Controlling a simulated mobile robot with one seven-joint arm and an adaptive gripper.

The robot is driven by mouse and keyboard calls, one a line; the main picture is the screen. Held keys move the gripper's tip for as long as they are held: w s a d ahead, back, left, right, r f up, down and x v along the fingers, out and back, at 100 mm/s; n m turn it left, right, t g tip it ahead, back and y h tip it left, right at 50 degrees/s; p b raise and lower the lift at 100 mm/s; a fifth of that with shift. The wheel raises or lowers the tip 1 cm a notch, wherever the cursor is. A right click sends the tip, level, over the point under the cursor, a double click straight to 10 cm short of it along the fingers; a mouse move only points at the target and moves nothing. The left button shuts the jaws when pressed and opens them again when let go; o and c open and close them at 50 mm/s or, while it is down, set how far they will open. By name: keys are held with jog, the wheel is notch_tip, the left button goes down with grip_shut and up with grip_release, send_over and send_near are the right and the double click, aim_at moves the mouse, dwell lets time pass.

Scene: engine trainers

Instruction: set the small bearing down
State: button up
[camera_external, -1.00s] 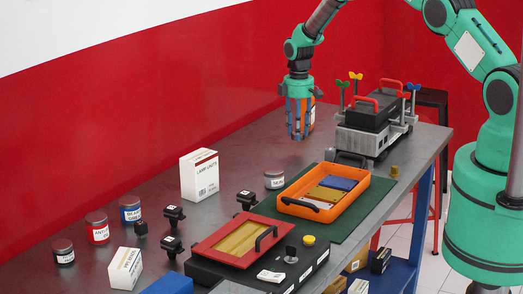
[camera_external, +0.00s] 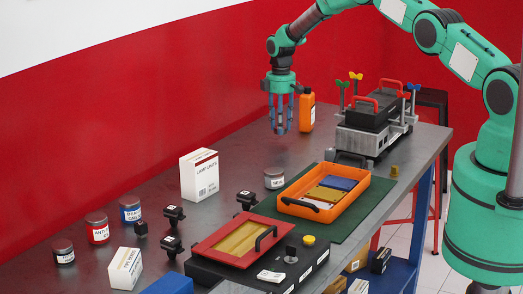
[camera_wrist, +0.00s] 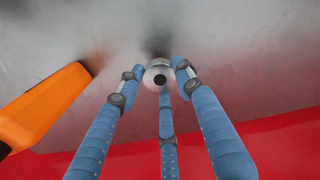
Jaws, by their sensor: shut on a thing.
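My gripper (camera_external: 281,128) is above the metal bench top, toward its far side by the red wall. It has several blue fingers, and in the wrist view (camera_wrist: 158,76) they are closed around a small round silver bearing (camera_wrist: 158,73) with a dark hole in its middle. The bearing is held at the fingertips. The grey bench surface (camera_wrist: 215,45) lies beyond the bearing in the wrist view. I cannot tell exactly how high the bearing is above it.
An orange bottle (camera_external: 307,112) stands right of my gripper; it also shows at left in the wrist view (camera_wrist: 45,105). An engine trainer (camera_external: 375,125) and an orange tray (camera_external: 325,212) are to the right. Bench under the gripper looks clear.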

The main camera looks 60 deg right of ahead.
jog(key=shift+f, duration=0.1)
jog(key=shift+f, duration=1.7)
jog(key=shift+f, duration=0.1)
jog(key=o, duration=1.3)
jog(key=shift+c, duration=0.2)
notch_tip(320, 180, up, 12)
jog(key=shift+r, duration=0.1)
